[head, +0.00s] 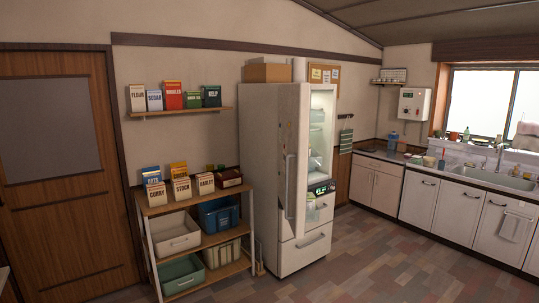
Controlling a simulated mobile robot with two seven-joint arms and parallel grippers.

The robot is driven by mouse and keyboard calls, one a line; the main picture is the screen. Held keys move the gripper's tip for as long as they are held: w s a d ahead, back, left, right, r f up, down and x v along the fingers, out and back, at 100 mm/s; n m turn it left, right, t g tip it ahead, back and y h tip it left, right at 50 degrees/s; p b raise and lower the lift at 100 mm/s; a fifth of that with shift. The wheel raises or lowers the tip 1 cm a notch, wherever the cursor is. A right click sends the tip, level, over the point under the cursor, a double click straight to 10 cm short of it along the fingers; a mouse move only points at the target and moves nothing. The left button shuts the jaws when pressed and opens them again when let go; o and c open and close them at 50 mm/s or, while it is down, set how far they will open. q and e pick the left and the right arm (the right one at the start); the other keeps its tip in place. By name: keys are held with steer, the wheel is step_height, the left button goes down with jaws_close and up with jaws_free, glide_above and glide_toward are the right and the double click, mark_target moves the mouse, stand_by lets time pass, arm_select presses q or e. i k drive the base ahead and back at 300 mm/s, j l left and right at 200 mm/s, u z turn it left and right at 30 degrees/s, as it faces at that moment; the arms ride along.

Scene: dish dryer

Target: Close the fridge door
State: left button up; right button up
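The white fridge (262,170) stands against the back wall near the middle of the head view. Its upper door (296,130) stands open, swung outward on the left side, with its outer face and long vertical handle (290,185) toward me. The lit interior (319,135) with shelves shows to the right of the door. The lower drawer (306,249) with a horizontal handle looks shut. Neither of my grippers is in view.
A rack (199,238) with boxes and bins stands left of the fridge, below a wall shelf (180,111). A wooden door (65,185) is at far left. Kitchen cabinets (436,206) with a sink run along the right. The tiled floor (370,265) in front is clear.

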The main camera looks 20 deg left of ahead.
mark_target(295, 117)
steer(key=i+j+u, duration=0.25)
steer(key=i+j, duration=0.55)
steer(key=j, duration=0.15)
steer(key=i+j+z, duration=0.15)
steer(key=i+j, duration=0.15)
steer(key=i+j+z, duration=0.15)
steer(key=i+j, duration=0.15)
steer(key=j, duration=0.15)
steer(key=i+j+z, duration=0.1)
steer(key=i+j, duration=0.2)
steer(key=i+j+z, duration=0.15)
steer(key=j, duration=0.4)
steer(key=i, duration=0.1)
